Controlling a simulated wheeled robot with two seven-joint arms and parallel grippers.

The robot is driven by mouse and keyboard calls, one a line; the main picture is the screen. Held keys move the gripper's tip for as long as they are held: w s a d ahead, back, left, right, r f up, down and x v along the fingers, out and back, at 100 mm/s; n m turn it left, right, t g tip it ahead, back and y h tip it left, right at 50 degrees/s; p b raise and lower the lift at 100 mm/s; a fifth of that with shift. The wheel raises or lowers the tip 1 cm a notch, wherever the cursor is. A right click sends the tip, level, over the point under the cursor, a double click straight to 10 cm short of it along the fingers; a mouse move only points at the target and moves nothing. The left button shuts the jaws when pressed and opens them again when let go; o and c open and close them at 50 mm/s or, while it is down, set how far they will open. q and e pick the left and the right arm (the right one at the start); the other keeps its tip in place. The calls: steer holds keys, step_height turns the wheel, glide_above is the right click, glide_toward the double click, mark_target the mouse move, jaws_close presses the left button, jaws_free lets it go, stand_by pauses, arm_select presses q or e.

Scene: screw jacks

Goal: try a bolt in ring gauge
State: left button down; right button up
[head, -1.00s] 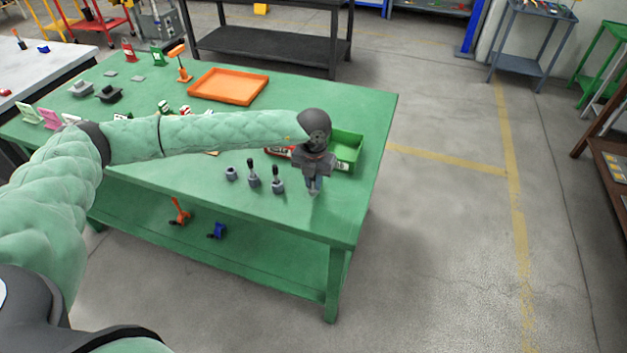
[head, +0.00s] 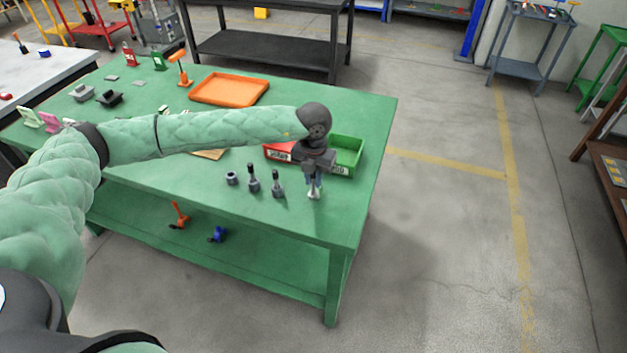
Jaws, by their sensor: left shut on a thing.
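My left gripper (head: 314,184) is near the right front of the green table, fingers down, shut on a small pale metallic piece (head: 314,194). The fingers cover most of that piece, so I cannot tell whether it is a bolt. Just left of it stand two dark upright bolts on grey heads, a right one (head: 278,186) and a middle one (head: 253,182). A short grey ring-like piece (head: 232,178) stands left of them; I cannot tell whether it is the ring gauge or a nut. My right gripper is not in view.
A green bin (head: 349,155) and a red bin (head: 277,152) stand behind my left gripper. An orange tray (head: 229,90) lies farther back on the green table (head: 300,218). My left forearm hides part of the table's middle. The front right corner is clear.

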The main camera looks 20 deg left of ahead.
arm_select(q)
steer(key=shift+r, duration=1.8)
